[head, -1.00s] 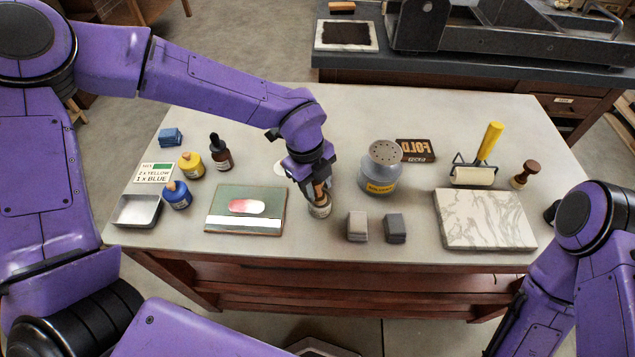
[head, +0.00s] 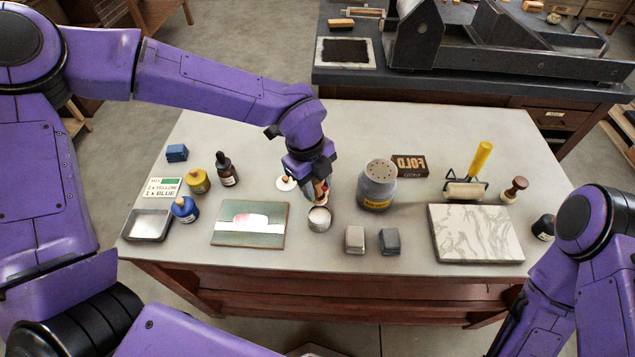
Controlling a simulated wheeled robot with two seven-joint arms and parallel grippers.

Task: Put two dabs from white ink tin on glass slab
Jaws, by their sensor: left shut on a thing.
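The white ink tin (head: 319,219) is a small open round tin near the front middle of the table. My left gripper (head: 319,183) is just above and behind it, shut on a small tool with a wooden handle (head: 321,190). The tool's lower end is at the tin's back rim; I cannot tell whether it touches or carries ink. The glass slab (head: 228,239), greenish, lies flat to the left of the tin, with a pink and white patch (head: 250,220) and a white strip on it. My right arm shows at the right edge; its gripper is out of view.
Two small grey blocks (head: 355,239) and a solvent can (head: 377,186) stand right of the tin. A white disc (head: 286,183) lies behind it. A marble slab (head: 475,233) is right.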

